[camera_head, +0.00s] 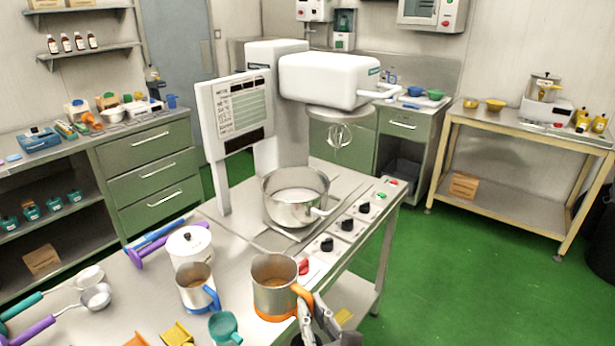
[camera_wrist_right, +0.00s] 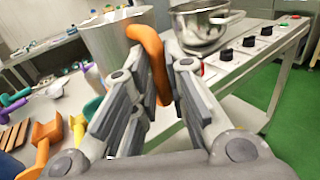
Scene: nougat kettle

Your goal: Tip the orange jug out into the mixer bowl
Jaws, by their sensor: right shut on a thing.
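The orange jug (camera_head: 273,287) is a steel jug with an orange handle and orange base band, upright at the front of the steel table, with brownish contents. My right gripper (camera_head: 312,305) is shut on its orange handle; in the right wrist view the fingers (camera_wrist_right: 160,85) close around the handle beside the jug (camera_wrist_right: 112,42). I cannot tell whether the jug touches the table. The mixer bowl (camera_head: 297,205) is steel, stands under the white mixer head behind the jug, and holds something pale. It also shows in the right wrist view (camera_wrist_right: 203,30). My left gripper is not in view.
A blue-handled jug (camera_head: 195,290) stands just left of the orange jug, with a white lidded pot (camera_head: 188,246) behind it. A teal cup (camera_head: 224,328) is in front. Knobs (camera_head: 347,224) line the table's right edge. The whisk (camera_head: 339,150) hangs above the bowl.

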